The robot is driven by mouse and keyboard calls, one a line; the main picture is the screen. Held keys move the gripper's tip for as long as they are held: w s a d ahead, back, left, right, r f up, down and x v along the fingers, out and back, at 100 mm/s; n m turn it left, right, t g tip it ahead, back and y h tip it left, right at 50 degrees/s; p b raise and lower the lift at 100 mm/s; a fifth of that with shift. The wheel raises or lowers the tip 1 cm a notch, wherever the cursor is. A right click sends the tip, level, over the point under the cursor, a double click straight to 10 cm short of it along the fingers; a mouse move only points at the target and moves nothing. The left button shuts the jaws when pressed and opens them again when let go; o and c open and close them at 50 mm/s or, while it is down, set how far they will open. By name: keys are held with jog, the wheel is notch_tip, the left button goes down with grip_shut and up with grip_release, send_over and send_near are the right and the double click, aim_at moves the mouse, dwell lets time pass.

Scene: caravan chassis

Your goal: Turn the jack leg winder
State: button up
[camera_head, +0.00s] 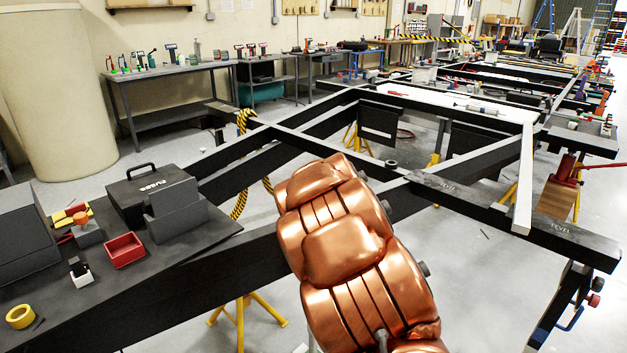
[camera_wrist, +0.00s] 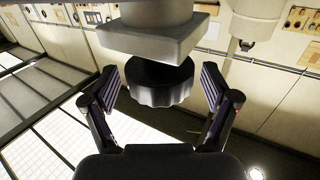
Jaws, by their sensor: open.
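In the wrist view, a black round knob with a scalloped rim (camera_wrist: 158,84) sits under a grey square block (camera_wrist: 150,38). It may be the jack leg winder, but I cannot tell for sure. My gripper (camera_wrist: 160,90) is open, with one ridged finger on each side of the knob. A gap shows between the knob and each finger. In the head view, my copper arm covers the middle, and neither my gripper nor this knob can be made out.
Black chassis beams (camera_head: 330,142) run across the head view. A dark bench (camera_head: 170,245) at left holds a black case (camera_head: 150,193) and a red tray (camera_head: 124,250). Yellow stands (camera_head: 248,315) stand below. A red jack (camera_head: 568,172) on a wooden block is at right.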

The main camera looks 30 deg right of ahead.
notch_tip(320, 180, up, 9)
jog(key=shift+r, duration=0.25)
dwell(0.7)
